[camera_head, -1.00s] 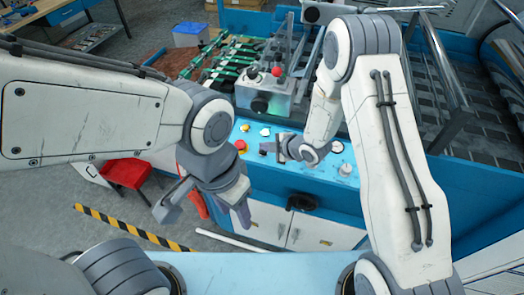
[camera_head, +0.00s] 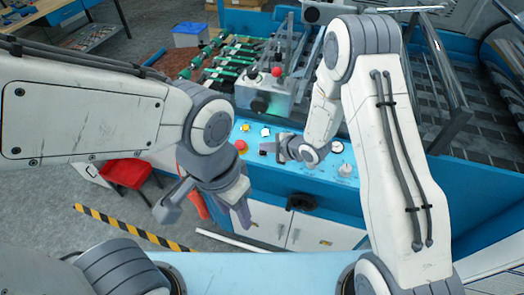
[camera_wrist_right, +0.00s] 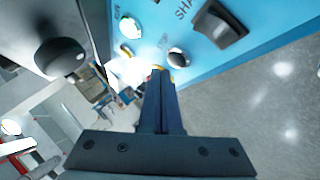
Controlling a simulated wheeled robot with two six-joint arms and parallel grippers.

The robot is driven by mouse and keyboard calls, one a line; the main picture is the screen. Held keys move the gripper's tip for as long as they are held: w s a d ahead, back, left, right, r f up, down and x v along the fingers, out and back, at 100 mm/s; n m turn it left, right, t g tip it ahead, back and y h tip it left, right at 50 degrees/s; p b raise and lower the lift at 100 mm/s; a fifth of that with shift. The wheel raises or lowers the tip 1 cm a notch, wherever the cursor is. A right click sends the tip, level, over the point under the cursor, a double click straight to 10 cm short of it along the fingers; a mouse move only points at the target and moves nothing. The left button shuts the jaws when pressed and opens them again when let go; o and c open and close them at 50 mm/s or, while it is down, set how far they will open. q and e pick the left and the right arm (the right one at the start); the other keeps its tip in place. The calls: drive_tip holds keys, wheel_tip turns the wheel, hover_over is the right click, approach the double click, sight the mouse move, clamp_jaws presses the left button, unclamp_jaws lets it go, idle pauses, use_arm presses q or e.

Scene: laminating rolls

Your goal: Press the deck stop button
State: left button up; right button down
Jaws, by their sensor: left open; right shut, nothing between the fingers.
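The blue control panel (camera_head: 318,170) carries a red mushroom button (camera_head: 241,146) at its left, a yellow button (camera_head: 245,127) and a pale button (camera_head: 265,132). My right gripper (camera_head: 280,149) is low over the panel, right of the red button. In the right wrist view its shut, empty fingers (camera_wrist_right: 160,73) end close to a dark round button (camera_wrist_right: 178,57); I cannot tell whether they touch. A pale green-rimmed button (camera_wrist_right: 130,27) is above. My left gripper (camera_head: 207,212) hangs open and empty in front of the panel.
A grey box (camera_head: 262,93) with a red knob (camera_head: 277,71) stands behind the panel.

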idle(0.4)
drive_tip(key=shift+w+f+b, duration=0.1)
drive_tip(key=shift+f+b, duration=0.3)
drive_tip(key=shift+b, duration=0.15)
drive_tip(key=shift+f+b, duration=0.45)
idle(0.4)
drive_tip(key=shift+r, duration=0.1)
drive_tip(key=shift+r+p, duration=0.45)
drive_tip(key=shift+r, duration=0.3)
drive_tip(key=r+p, duration=0.1)
drive_tip(key=r, duration=0.1)
drive_tip(key=s+r+p, duration=0.1)
drive_tip(key=r+p, duration=0.1)
drive_tip(key=r, duration=0.1)
drive_tip(key=shift+s+a, duration=0.15)
drive_tip(key=shift+a, duration=0.05)
idle(1.0)
